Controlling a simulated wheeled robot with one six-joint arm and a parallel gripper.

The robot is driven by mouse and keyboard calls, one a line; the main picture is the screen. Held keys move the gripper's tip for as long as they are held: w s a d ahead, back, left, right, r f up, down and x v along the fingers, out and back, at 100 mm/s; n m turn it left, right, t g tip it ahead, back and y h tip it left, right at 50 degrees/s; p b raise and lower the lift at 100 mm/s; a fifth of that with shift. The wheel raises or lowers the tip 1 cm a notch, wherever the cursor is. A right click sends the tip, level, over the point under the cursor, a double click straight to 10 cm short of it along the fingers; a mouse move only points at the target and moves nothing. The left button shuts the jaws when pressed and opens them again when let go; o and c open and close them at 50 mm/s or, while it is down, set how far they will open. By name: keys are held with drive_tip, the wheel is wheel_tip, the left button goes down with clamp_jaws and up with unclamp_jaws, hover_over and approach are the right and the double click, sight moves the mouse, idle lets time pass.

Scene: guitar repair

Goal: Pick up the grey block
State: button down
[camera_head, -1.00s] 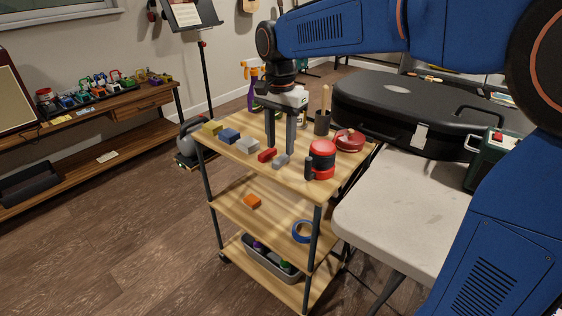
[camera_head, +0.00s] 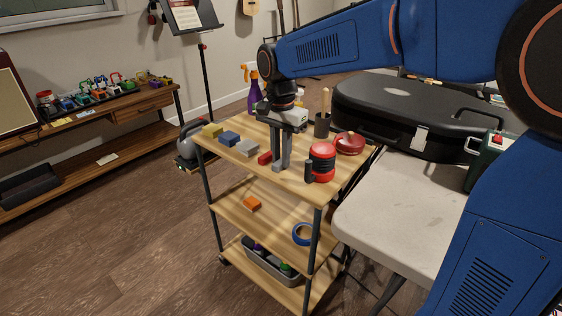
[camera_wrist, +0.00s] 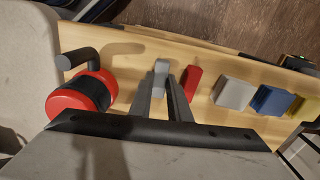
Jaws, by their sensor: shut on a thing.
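My gripper (camera_head: 281,165) points down over the top shelf of the wooden cart (camera_head: 298,188). Its two fingers are close together on a small grey block (camera_head: 277,168), which also shows between the fingertips in the wrist view (camera_wrist: 162,68). The fingers hide part of this block. It is at or very near the shelf surface; I cannot tell whether it touches. A second, lighter grey block (camera_head: 246,148) stands apart to the left, also seen in the wrist view (camera_wrist: 233,94).
A red block (camera_head: 264,158) lies close beside my gripper. Blue (camera_head: 229,138) and yellow (camera_head: 212,130) blocks stand farther left. A red and black handled object (camera_head: 321,162) stands to the right, with a red round item (camera_head: 349,143) and a dark cup (camera_head: 322,125) behind.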

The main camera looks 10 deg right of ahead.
drive_tip(key=shift+r, duration=0.15)
wheel_tip(320, 180, up, 10)
idle(0.4)
drive_tip(key=c, duration=2.5)
unclamp_jaws()
clamp_jaws()
